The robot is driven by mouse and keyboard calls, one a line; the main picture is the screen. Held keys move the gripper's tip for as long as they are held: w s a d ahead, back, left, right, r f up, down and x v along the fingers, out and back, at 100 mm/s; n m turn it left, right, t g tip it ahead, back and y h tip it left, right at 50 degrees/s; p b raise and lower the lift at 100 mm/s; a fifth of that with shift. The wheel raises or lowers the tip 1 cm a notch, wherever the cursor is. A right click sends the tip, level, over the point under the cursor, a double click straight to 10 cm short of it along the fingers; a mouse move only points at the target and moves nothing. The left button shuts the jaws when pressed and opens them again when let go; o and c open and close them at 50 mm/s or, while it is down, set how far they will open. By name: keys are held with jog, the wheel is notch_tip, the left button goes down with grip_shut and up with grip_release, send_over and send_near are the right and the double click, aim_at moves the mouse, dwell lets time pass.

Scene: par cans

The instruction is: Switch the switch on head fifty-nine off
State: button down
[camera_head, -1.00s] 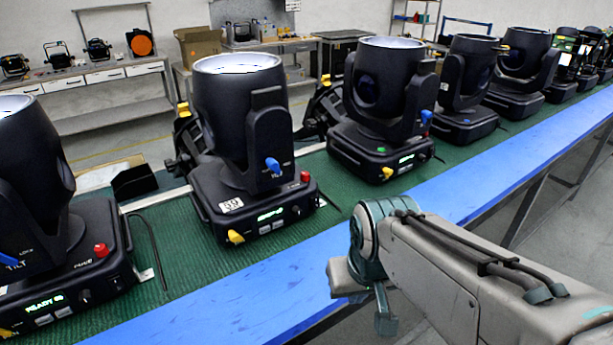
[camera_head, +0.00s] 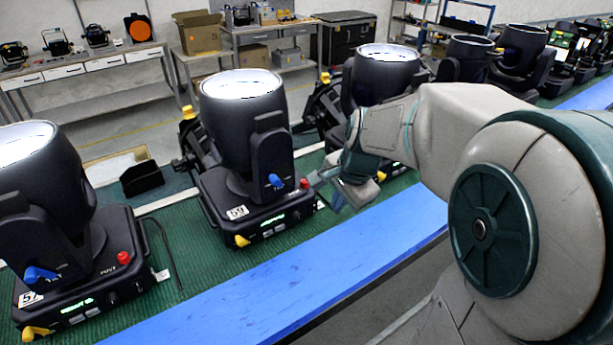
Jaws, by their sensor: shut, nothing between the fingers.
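Head fifty-nine is the black moving-head light (camera_head: 243,125) left of centre, upright on its base with a white "59" label (camera_head: 237,212). Its front panel has a lit green display (camera_head: 272,221), with small dark controls to the right of it. I cannot make out the switch or its position at this size. A red knob (camera_head: 304,183) sits on the base's right corner. My gripper (camera_head: 318,179) is shut and empty, just right of that base near the red knob. I cannot tell whether it touches the base.
Another head (camera_head: 65,240) labelled 57 stands at left, and a further head (camera_head: 384,75) stands behind my arm. A yellow lever (camera_head: 241,241) and a blue lever (camera_head: 276,181) stick out from head fifty-nine. The blue front rail (camera_head: 300,270) is clear.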

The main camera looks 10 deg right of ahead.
aim_at(314, 207)
jog(key=shift+w+d+r+m, duration=0.1)
jog(key=shift+w+r+m, duration=0.05)
jog(key=shift+w+m, duration=0.25)
jog(key=p+x, duration=0.1)
jog(key=x, duration=0.9)
jog(key=shift+w+a+p, duration=0.2)
jog(key=shift+w+p, duration=0.05)
jog(key=shift+w, duration=0.25)
jog(key=shift+w+a+p, duration=0.25)
jog(key=shift+w, duration=0.25)
jog(key=shift+w+a+f+p, duration=0.15)
jog(key=shift+w, duration=0.25)
jog(key=shift+w+a+f+p, duration=0.1)
jog(key=shift+w+a+p, duration=0.1)
jog(key=shift+w, duration=0.25)
jog(key=shift+a+f+b, duration=0.1)
jog(key=shift+f+b, duration=0.1)
jog(key=shift+b, duration=0.3)
